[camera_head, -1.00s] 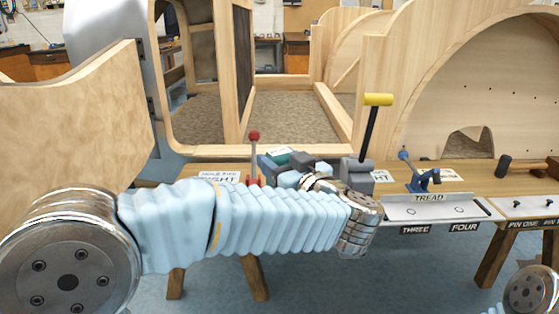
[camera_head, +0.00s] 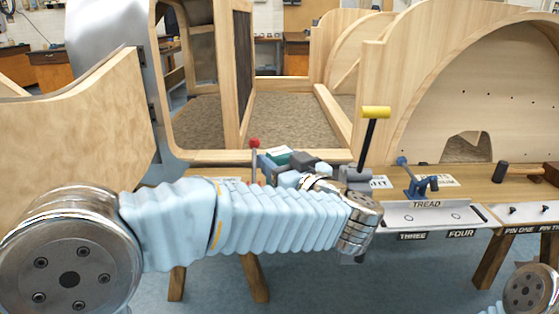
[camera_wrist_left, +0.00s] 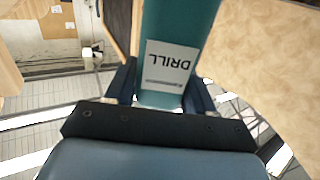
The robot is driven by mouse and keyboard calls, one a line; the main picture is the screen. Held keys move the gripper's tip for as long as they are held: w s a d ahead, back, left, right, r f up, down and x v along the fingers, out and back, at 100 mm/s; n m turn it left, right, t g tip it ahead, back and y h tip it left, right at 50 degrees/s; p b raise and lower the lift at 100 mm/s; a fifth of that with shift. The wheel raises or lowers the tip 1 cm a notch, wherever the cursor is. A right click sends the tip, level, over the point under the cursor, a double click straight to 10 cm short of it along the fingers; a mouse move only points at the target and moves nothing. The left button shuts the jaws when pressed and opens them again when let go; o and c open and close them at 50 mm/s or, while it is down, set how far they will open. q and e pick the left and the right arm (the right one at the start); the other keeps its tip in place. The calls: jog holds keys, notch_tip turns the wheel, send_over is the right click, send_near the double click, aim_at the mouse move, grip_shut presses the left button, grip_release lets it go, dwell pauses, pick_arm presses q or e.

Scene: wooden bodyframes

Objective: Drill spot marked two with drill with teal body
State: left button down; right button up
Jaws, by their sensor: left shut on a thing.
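My left gripper (camera_head: 302,163) is shut on the drill, beyond my forearm. In the left wrist view the drill (camera_wrist_left: 180,30) is a teal cylinder with a white DRILL label, held between the fingers (camera_wrist_left: 160,88). In the head view only a small part of the teal drill (camera_head: 277,154) shows. The tread board (camera_head: 427,212) lies on the bench with its THREE and FOUR labels visible. I do not see the spot marked two; my left forearm covers the area left of THREE. My right gripper is out of view.
A yellow-handled lever clamp (camera_head: 370,135), a blue clamp (camera_head: 415,180) and a red-knobbed lever (camera_head: 254,146) stand along the bench (camera_head: 455,190). A mallet (camera_head: 508,170) lies at the right. Wooden body frames (camera_head: 480,95) rise behind, and a wooden panel (camera_head: 80,130) stands at left.

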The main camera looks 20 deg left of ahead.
pick_arm(q)
jog(key=shift+r+p, duration=0.7)
jog(key=shift+r, duration=0.2)
notch_tip(320, 180, up, 3)
jog(key=shift+f+p, duration=0.2)
jog(key=shift+p, duration=0.75)
jog(key=shift+r, duration=1.05)
